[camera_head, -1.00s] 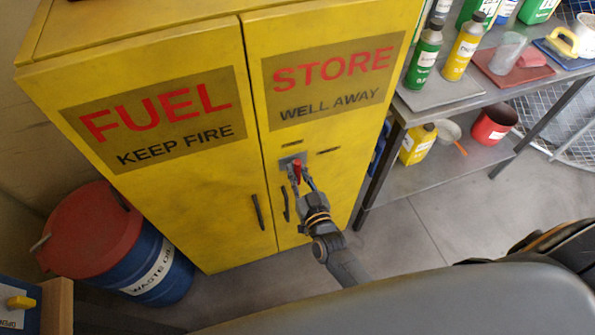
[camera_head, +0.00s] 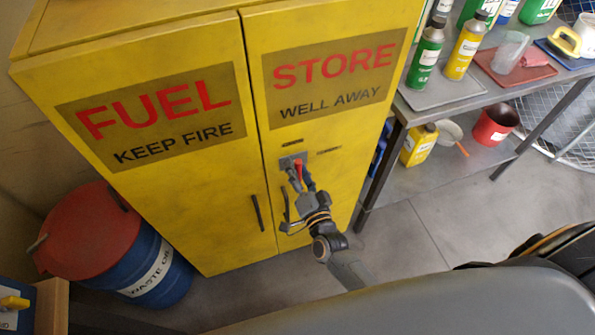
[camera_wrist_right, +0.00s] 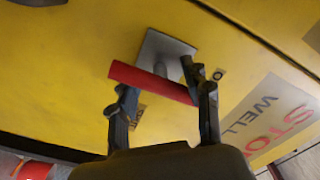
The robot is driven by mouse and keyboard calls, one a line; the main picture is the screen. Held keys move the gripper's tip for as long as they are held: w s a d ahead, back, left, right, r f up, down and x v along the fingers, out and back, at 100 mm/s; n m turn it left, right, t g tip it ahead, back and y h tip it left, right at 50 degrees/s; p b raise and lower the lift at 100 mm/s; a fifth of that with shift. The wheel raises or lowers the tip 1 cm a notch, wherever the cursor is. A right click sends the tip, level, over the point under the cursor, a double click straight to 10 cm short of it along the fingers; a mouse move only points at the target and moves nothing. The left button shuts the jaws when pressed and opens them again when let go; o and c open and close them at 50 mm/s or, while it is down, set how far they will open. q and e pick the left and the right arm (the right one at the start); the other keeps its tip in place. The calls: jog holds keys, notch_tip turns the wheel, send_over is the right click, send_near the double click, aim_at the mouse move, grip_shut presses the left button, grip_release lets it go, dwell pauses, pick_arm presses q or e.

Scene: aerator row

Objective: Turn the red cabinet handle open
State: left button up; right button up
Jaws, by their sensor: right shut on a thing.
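The red handle (camera_head: 299,168) sits on a grey square plate on the right door of the yellow fuel cabinet (camera_head: 205,205). In the head view it is small and partly covered by my right gripper (camera_head: 299,182). In the right wrist view the red handle (camera_wrist_right: 150,81) is a bar running aslant in front of the grey plate (camera_wrist_right: 160,48). My right gripper (camera_wrist_right: 166,88) is shut on it, one finger on each side, and the bar's left end sticks out past the left finger. Both cabinet doors look closed. My left gripper is not in view.
A blue waste-oil drum (camera_head: 160,275) with a red lid stands left of the cabinet. A grey bench (camera_head: 440,88) with bottles and trays stands close on the right. A yellow can (camera_head: 419,146) and red pot (camera_head: 494,125) are on its lower shelf. Grey floor lies clear in front.

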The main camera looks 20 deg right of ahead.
jog(key=shift+o, duration=0.7)
jog(key=shift+f+m, duration=0.1)
jog(key=shift+m, duration=0.6)
jog(key=shift+o, duration=0.4)
jog(key=shift+s+f, duration=0.1)
jog(key=o, duration=1.1)
jog(key=s, duration=1.2)
jog(key=shift+d, duration=0.2)
